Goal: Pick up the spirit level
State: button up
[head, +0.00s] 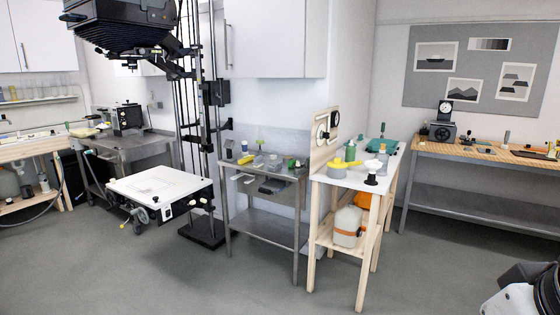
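I cannot pick out the spirit level with certainty at this size. A small yellow bar-like thing (246,160) lies on the small steel table (240,169) in the middle; it may be the spirit level, but its details are too small to tell. My gripper is not in view. Only a white and black part of my own arm shows in the bottom right corner, far from that table.
A black column enlarger with a white baseboard (160,184) stands left of the steel table. A wooden stand (361,182) with bottles and a yellow-handled pot is to its right. A long bench (470,152) is at the right. The grey floor (260,290) in front is clear.

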aim_at(248, 158)
jog(key=i+j, duration=0.45)
jog(key=i, duration=0.3)
jog(key=i+j+z, duration=0.1)
jog(key=i+j, duration=0.35)
jog(key=i, duration=0.3)
jog(key=i+j, duration=0.55)
jog(key=i, duration=0.15)
jog(key=i+j, duration=0.5)
jog(key=i, duration=0.25)
jog(key=i+j+z, duration=0.1)
jog(key=i+j, duration=0.4)
jog(key=i, duration=0.2)
